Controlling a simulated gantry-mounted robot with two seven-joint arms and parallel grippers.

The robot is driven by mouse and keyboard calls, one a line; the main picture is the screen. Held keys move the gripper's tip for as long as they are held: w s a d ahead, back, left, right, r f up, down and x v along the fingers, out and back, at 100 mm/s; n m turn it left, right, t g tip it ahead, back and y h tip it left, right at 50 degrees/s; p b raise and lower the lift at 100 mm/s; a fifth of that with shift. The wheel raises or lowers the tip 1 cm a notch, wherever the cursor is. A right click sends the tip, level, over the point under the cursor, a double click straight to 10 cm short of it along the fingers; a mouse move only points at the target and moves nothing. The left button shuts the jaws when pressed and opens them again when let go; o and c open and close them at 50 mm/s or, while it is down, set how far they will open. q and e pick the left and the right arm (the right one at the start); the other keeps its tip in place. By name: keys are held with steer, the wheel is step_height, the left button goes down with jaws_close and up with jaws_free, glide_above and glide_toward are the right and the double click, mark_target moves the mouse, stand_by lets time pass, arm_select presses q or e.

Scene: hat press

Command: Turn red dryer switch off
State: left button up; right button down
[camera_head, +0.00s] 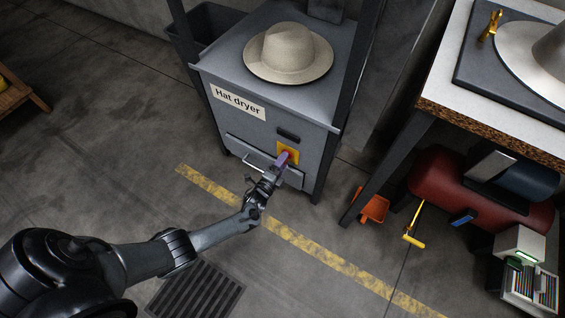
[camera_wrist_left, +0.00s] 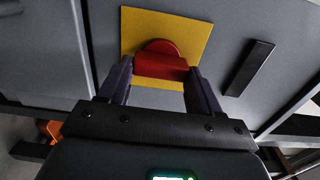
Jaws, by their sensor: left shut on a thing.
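The red dryer switch (camera_wrist_left: 160,64) sits on a yellow plate (camera_wrist_left: 192,33) on the front of the grey hat dryer. In the head view the yellow plate (camera_head: 288,149) shows at the lower right of the dryer front, with the switch mostly hidden by my gripper. My left gripper (camera_head: 283,160) is at the switch. In the left wrist view its two purple fingers (camera_wrist_left: 158,80) are on either side of the red handle and shut on it. The handle lies roughly level across that view. My right gripper is not in view.
The hat dryer (camera_head: 226,121) carries a beige hat (camera_head: 288,53) on top. A worktable (camera_head: 440,90) stands at right, with a red tank (camera_head: 440,178) below. The floor in front is clear.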

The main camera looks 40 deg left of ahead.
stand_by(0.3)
arm_select(q)
steer(key=o, duration=1.1)
steer(key=shift+c, duration=0.2)
steer(key=shift+s, duration=0.1)
steer(key=s+d+p, duration=0.1)
steer(key=s+p, duration=0.3)
steer(key=s, duration=0.6)
steer(key=shift+s+d+p, duration=0.3)
steer(key=shift+s+p, duration=0.05)
